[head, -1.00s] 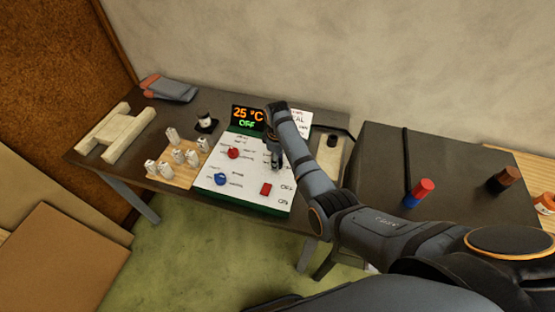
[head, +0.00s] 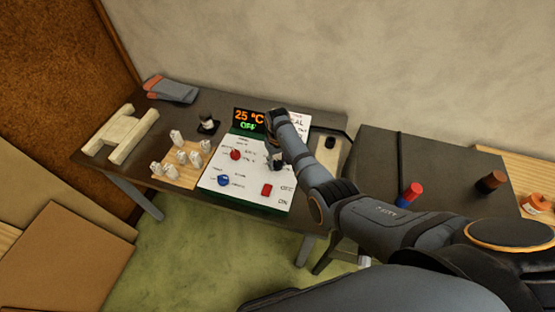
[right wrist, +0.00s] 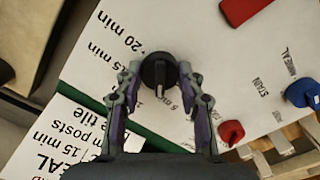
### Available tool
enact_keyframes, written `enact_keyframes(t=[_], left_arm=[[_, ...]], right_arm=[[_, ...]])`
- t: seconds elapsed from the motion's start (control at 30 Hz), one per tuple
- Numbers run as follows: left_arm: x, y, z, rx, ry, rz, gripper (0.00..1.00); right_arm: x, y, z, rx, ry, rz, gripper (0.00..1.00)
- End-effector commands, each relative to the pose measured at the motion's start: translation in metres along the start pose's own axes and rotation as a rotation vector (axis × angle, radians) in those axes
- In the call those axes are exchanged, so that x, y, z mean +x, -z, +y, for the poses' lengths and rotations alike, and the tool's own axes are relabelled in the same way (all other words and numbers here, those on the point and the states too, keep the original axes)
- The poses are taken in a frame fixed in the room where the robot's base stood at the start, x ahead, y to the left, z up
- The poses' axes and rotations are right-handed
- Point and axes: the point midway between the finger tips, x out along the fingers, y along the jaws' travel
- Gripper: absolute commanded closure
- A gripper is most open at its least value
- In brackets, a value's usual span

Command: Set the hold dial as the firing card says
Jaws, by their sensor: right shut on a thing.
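The hold dial (right wrist: 158,72) is a black round knob with a white mark that points toward the bottom of the right wrist view. My right gripper (right wrist: 159,76) is shut on it, one finger on each side. Labels around it read "20 min", "15 min" and "5 min". In the head view my right gripper (head: 276,163) is over the right part of the white panel (head: 247,178), and the arm partly hides the dial. The firing card (head: 301,122) is partly behind my arm. In the right wrist view the card (right wrist: 62,138) shows "15 min", cut off. My left gripper is out of view.
The panel also has a red dial (head: 236,154), a blue dial (head: 223,180) and a red switch (head: 267,190). The display (head: 249,120) reads 25 °C and OFF. White posts on a wooden board (head: 183,179) stand left of the panel.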

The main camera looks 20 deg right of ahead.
Motion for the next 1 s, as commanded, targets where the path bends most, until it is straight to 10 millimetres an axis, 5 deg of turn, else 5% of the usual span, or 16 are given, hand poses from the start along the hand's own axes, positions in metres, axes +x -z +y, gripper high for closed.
enact_keyframes(t=[1.0], left_arm=[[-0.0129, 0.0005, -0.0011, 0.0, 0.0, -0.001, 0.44]], right_arm=[[-0.0014, 0.0016, 0.0008, 0.963, 0.001, 0.005, 0.93]])
